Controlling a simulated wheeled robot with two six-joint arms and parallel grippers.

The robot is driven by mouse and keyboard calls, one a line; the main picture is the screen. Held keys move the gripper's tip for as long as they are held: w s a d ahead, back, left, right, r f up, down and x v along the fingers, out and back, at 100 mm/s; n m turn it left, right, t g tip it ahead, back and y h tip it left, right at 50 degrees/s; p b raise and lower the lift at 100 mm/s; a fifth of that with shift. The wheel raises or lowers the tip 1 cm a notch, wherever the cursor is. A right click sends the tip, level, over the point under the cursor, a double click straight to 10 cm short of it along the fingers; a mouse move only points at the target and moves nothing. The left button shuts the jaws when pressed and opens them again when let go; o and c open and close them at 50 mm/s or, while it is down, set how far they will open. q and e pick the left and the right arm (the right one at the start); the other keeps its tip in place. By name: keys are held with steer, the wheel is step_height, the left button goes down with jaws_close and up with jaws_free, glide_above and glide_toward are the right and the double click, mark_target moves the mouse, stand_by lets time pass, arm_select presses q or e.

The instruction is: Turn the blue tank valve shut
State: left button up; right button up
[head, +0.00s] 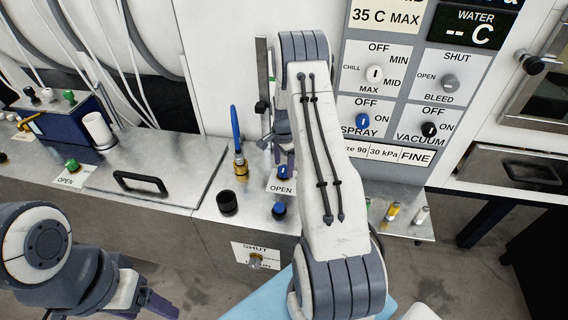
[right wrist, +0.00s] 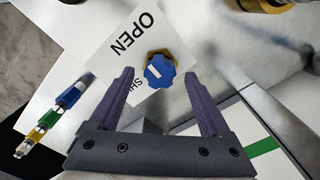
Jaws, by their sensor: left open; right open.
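The blue valve knob (right wrist: 160,72) sits on a brass hex base over a white label reading OPEN and SHUT. A short white mark shows on the knob; I cannot tell which word it points to. My right gripper (right wrist: 159,77) is open, with a purple finger on each side of the knob in the picture. A gap shows on both sides, and contact is not visible. My left gripper (head: 150,303) is open and empty at the lower left, far from the valve.
Another blue knob (head: 279,211) is in front. A drain valve (head: 256,261) is on the front face. A control panel (head: 408,95) rises behind my right arm.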

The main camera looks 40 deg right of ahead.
steer(key=shift+f, duration=0.4)
jaws_close()
